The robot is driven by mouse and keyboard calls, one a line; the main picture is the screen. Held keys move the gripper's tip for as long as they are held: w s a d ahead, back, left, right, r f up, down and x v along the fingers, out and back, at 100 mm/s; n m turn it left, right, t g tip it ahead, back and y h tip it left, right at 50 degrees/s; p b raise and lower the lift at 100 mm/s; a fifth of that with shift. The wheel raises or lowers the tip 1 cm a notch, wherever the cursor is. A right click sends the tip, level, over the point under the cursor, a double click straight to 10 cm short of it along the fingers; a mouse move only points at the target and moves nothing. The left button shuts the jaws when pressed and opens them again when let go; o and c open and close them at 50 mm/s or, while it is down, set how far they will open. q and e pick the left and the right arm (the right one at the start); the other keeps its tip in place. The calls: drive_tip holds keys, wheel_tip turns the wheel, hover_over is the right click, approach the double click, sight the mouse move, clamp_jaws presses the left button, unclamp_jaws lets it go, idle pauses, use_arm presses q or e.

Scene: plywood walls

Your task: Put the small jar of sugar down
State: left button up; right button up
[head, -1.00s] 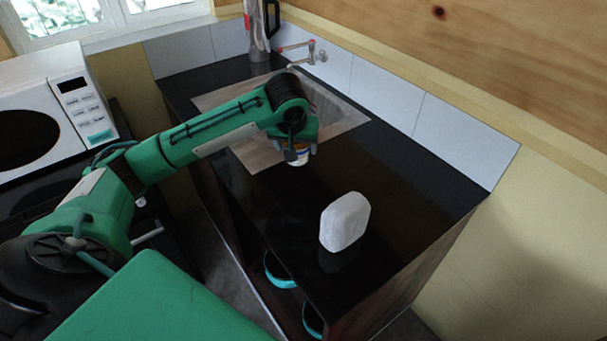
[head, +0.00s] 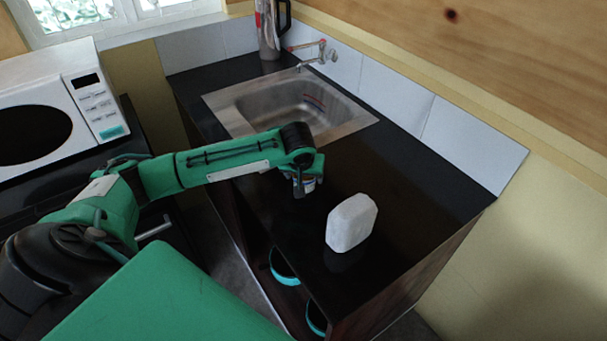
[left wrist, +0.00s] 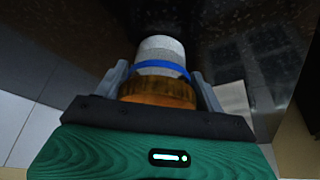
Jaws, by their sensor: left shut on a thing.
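The small jar of sugar (left wrist: 160,68) shows in the left wrist view with a pale body, a blue band and an amber-brown end toward the camera. My left gripper (left wrist: 162,85) is shut on it, one finger on each side. In the head view the left gripper (head: 304,187) points down at the dark counter, between the sink and a white block. Only a bit of the jar shows there, mostly hidden by the gripper. I cannot tell whether the jar touches the counter. My right gripper is not in view.
A white rounded block (head: 351,223) stands on the black counter (head: 410,190) right of the gripper. A steel sink (head: 290,105) with a tap (head: 318,55) and a tall flask (head: 270,30) are behind. A microwave (head: 60,110) is at left. The counter's right part is clear.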

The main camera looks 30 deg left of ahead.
use_arm(q)
drive_tip(key=o, duration=1.1)
drive_tip(key=shift+c, duration=0.2)
drive_tip(key=shift+d, duration=0.1)
drive_tip(key=shift+r, duration=0.1)
drive_tip(key=b+v, duration=0.1)
drive_tip(key=v, duration=1.1)
